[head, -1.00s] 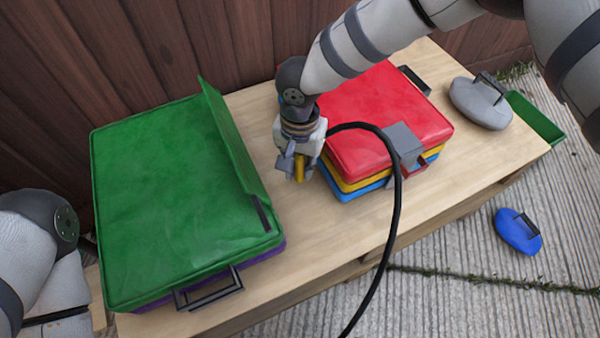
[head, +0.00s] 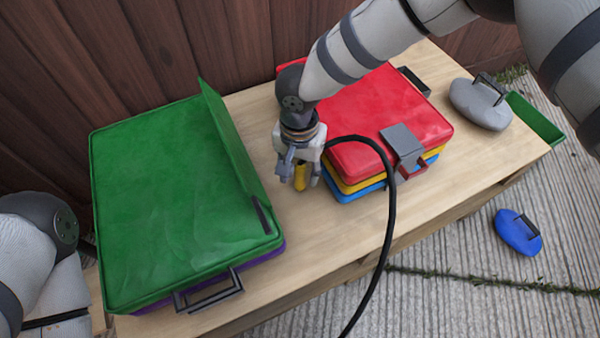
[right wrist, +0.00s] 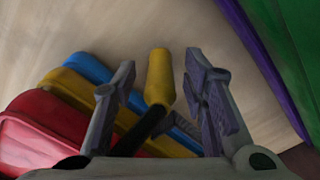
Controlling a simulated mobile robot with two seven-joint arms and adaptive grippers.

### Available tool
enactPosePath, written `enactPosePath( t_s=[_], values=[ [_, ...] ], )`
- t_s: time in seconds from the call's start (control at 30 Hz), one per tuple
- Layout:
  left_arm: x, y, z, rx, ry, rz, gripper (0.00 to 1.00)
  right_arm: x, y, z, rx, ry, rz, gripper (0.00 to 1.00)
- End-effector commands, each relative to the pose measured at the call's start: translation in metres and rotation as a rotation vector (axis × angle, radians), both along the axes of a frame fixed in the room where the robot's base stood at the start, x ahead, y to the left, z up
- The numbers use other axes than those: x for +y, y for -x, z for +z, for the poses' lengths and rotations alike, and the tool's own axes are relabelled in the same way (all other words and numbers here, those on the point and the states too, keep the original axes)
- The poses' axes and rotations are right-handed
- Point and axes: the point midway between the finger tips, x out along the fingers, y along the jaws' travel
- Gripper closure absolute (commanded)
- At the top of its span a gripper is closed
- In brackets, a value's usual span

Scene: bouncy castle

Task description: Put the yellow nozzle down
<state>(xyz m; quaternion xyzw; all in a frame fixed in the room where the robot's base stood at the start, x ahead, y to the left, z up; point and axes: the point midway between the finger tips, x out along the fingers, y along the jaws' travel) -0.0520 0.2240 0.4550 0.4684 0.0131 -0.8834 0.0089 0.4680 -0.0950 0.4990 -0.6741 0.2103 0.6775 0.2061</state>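The yellow nozzle (head: 300,178) is at the bare strip of table between the green case and the red-topped stack. A black hose (head: 388,225) runs from it. My right gripper (head: 300,181) is around the nozzle, pointing down. In the right wrist view the nozzle (right wrist: 158,78) lies between the two fingers of the gripper (right wrist: 160,92), with a gap on each side, so the gripper is open. I cannot tell whether the nozzle rests fully on the table. My left gripper is out of view; only my left arm shows at lower left.
A large green case (head: 180,200) with a raised flap stands left on the wooden table (head: 300,235). A red case (head: 385,120) tops a stack close to the right of my gripper. A grey weight (head: 480,104) is at the right; a blue one (head: 517,232) is on the ground.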

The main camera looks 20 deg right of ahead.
Motion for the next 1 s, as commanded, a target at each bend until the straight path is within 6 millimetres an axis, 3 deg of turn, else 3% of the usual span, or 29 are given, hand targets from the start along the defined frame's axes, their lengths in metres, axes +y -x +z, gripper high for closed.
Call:
enactPosePath(
  t_s=[0.1, 0.3, 0.53, 0.67, 0.8, 0.9, 1.0],
  values=[
    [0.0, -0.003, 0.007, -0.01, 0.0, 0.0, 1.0, 0.0, -0.002, 0.038, -0.008, -0.002, -0.001, 0.6],
    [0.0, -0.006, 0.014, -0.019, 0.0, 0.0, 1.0, 0.0, -0.002, 0.087, -0.007, -0.003, -0.001, 0.6],
    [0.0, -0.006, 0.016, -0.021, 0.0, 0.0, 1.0, 0.0, -0.001, 0.105, -0.001, -0.001, -0.084, 0.56],
    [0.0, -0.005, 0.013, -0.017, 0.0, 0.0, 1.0, 0.0, 0.0, 0.103, -0.001, 0.001, -0.469, 0.56],
    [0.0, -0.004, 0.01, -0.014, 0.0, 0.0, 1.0, -0.001, -0.001, 0.102, -0.003, 0.002, -0.986, 0.56],
    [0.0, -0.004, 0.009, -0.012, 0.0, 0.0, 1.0, -0.002, -0.001, 0.102, -0.005, 0.002, -1.281, 0.56],
    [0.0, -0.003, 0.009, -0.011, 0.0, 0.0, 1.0, -0.002, -0.002, 0.102, -0.006, 0.002, -1.47, 0.56]
  ],
)
